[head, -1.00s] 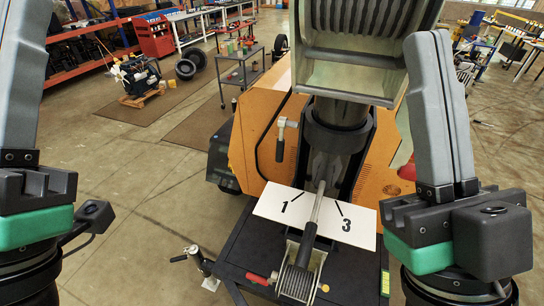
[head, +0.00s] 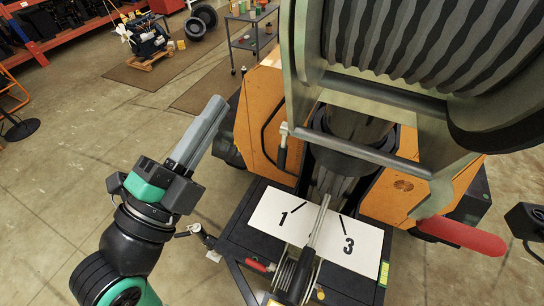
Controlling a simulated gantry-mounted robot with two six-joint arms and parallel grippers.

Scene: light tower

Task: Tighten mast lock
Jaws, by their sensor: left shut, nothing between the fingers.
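My left gripper (head: 214,104) is shut and empty, its grey fingers pointing up and to the right. It is left of the orange light tower body (head: 255,125), apart from it in the picture. A small crank with a metal hub and black grip (head: 282,156) hangs at the left of the mast base (head: 350,145). A red handle (head: 462,236) sticks out at the right of the mast. I cannot tell for certain which of these is the mast lock. My right gripper's fingers are out of view; a dark part with a cable shows at the right edge.
A white plate marked 1 and 3 (head: 270,212) lies on the black trailer frame (head: 238,236), with a lever and winch (head: 290,278) in front. The large ribbed mast part (head: 420,45) fills the upper right. Floor at the left is open. A grey cart (head: 253,35) stands behind.

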